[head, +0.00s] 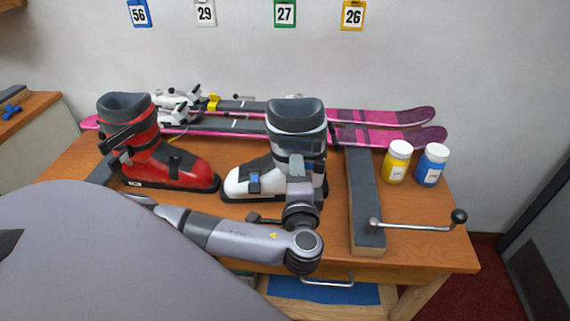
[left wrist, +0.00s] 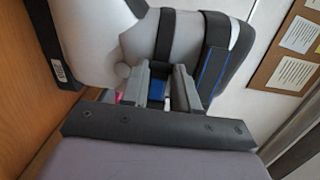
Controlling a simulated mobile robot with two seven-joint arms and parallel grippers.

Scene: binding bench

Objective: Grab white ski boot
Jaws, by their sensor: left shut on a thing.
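The white ski boot (head: 249,179) with grey upper and dark cuff stands upright on the wooden bench, toe to the left. It fills the top of the left wrist view (left wrist: 93,40). My left gripper (head: 297,165) is at the boot's near side, shut on the boot at its shaft. In the left wrist view the two grey fingers (left wrist: 160,88) are against the boot by its straps. The part between the fingers is mostly hidden. My right gripper is not in view.
A red ski boot (head: 170,168) stands left of the white one. Pink skis (head: 385,116) lie behind. A grey-topped bar (head: 364,195) with a crank handle (head: 415,226) is to the right, then a yellow jar (head: 397,163) and a blue jar (head: 431,167).

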